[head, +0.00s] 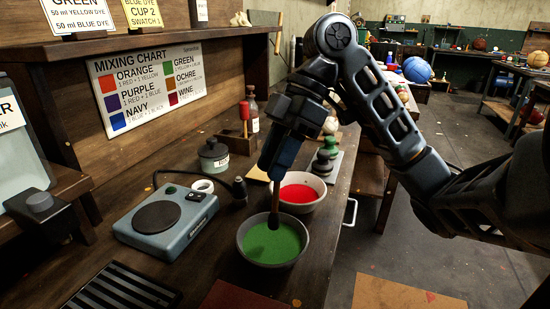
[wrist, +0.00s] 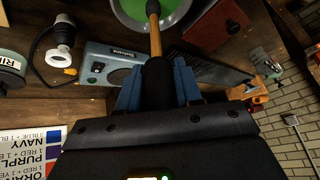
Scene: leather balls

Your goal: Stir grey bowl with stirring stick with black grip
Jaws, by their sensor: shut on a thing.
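The grey bowl (head: 243,240) holds green liquid and stands near the front edge of the wooden bench in the head view. Part of it shows at the top of the wrist view (wrist: 121,17). My gripper (head: 276,175) is above the bowl, pointing down. In the wrist view its blue fingers (wrist: 158,85) are shut on the black grip of the stirring stick (wrist: 155,34). The stick's wooden shaft goes down into the bowl, and its dark lower end (head: 273,221) is at the green liquid. How deep it sits is hard to tell.
A bowl of red liquid (head: 299,193) stands just behind the grey bowl. A hotplate (head: 166,222) is to the left, with a black grille (head: 125,290) in front. A mixing chart (head: 150,84) hangs behind.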

